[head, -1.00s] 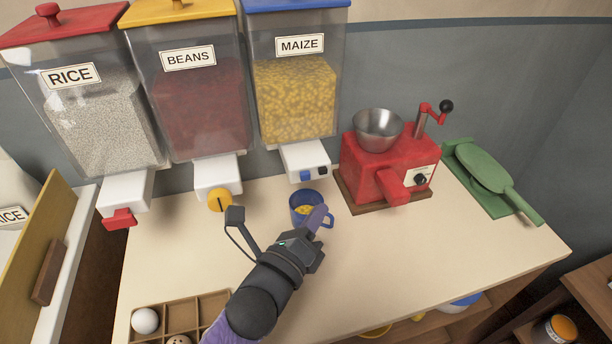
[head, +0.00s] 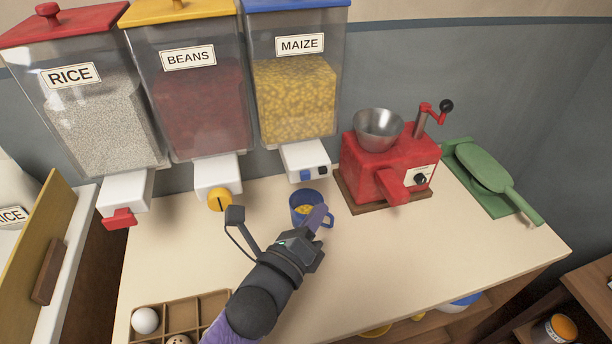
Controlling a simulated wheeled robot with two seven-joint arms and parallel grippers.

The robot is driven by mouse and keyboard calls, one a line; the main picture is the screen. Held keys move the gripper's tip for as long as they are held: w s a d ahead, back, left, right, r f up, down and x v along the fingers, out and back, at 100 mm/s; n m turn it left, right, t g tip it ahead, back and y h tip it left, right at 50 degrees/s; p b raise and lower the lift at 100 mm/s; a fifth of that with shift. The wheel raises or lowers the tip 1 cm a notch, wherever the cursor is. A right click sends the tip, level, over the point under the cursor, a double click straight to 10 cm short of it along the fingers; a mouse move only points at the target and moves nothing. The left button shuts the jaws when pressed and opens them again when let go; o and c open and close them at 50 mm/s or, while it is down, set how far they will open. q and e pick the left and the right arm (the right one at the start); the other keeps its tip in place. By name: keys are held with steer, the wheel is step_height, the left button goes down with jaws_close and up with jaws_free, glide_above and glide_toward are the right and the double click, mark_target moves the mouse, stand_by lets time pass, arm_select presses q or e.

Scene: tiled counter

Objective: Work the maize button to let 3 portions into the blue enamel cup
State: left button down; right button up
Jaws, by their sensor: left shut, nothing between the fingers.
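The maize dispenser (head: 295,98), with a blue lid and a label, holds yellow maize. Its white base carries a blue button (head: 306,175) and a small dark knob beside it. The blue enamel cup (head: 299,201) stands upright on the counter below the maize outlet, with some yellow maize inside. My left gripper (head: 318,217) is shut and empty, its purple fingers in front of the cup's right side near the handle. Whether the fingers touch the cup I cannot tell. The button is clear of the gripper. My right gripper is not in view.
Rice (head: 108,120) and beans (head: 203,110) dispensers stand to the left. A red grinder (head: 370,165) with a metal bowl is close to the cup's right, with a green scoop (head: 490,172) beyond. A wooden egg tray (head: 178,312) is at front left. The front right counter is clear.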

mark_target(305, 176)
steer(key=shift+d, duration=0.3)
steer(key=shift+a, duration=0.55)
arm_select(q)
steer(key=s+n, duration=0.1)
steer(key=n, duration=0.5)
steer(key=s+d+n, duration=0.1)
steer(key=n, duration=0.5)
steer(key=s+n, duration=0.1)
steer(key=n, duration=0.6)
steer(key=shift+s+d+f+t, duration=0.15)
steer(key=shift+s+f+t, duration=0.15)
steer(key=shift+t, duration=0.1)
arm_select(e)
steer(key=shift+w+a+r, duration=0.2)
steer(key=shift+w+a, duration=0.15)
arm_select(q)
steer(key=shift+w, duration=0.1)
steer(key=shift+w+a+b, duration=0.1)
steer(key=shift+w+a, duration=0.35)
steer(key=shift+w, duration=0.9)
steer(key=shift+w+a+b, duration=0.15)
steer(key=shift+w+a, duration=0.3)
steer(key=shift+w, duration=0.95)
steer(key=shift+w+a+b, duration=0.1)
steer(key=shift+w+a, duration=0.35)
steer(key=shift+w, duration=0.9)
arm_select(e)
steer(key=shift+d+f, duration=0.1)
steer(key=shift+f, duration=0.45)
